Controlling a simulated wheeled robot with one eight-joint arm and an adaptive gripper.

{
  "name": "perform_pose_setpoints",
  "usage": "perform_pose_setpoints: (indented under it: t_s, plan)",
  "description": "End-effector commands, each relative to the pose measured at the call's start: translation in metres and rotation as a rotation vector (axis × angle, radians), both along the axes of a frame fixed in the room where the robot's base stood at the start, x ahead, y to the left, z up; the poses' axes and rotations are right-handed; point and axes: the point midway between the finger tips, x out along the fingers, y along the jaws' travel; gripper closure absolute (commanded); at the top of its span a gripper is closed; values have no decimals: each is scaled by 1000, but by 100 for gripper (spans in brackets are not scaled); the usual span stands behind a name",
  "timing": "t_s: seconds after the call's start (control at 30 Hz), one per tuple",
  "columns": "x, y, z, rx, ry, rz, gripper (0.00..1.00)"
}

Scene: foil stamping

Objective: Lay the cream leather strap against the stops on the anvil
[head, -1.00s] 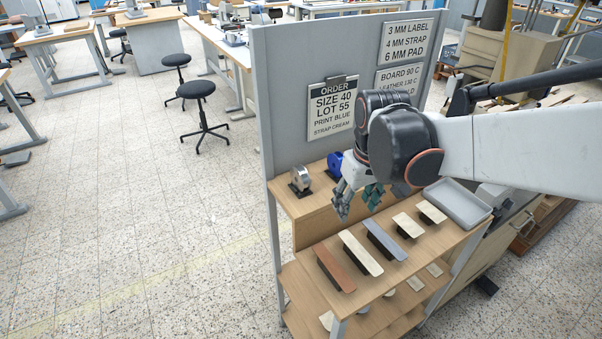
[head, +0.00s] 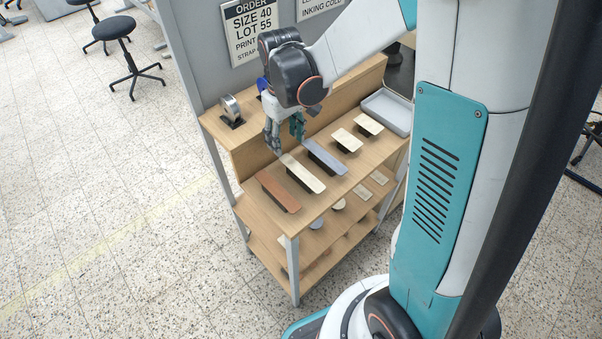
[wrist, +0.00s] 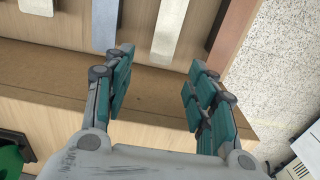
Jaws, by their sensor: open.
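The cream leather strap (head: 304,174) lies on the upper wooden shelf, between a brown strap (head: 278,192) and a grey-blue strap (head: 324,157). My gripper (head: 287,140) is open and empty, near the strap's far end in the head view. In the wrist view the cream strap (wrist: 171,30) shows ahead of the gap between the spread fingers of my gripper (wrist: 160,62), with the grey-blue strap (wrist: 104,22) to its left and the brown one (wrist: 231,30) to its right. I cannot make out the anvil or its stops.
Two short cream pieces (head: 347,140) and a grey tray (head: 387,110) sit farther right on the shelf. A raised ledge (head: 252,148) behind the straps carries a silver roll (head: 231,110) and a blue roll (head: 262,85). A grey panel (head: 190,40) stands behind.

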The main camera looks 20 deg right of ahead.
Motion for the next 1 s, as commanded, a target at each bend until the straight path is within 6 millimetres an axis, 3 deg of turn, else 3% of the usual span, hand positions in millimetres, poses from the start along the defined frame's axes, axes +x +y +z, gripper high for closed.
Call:
perform_pose_setpoints:
  t_s: [0.27,0.57,1.0]
  plan:
    - [-3,0,-17,0,0,0,48]
    - [-9,0,-57,0,0,0,48]
    - [-9,0,-58,0,0,0,48]
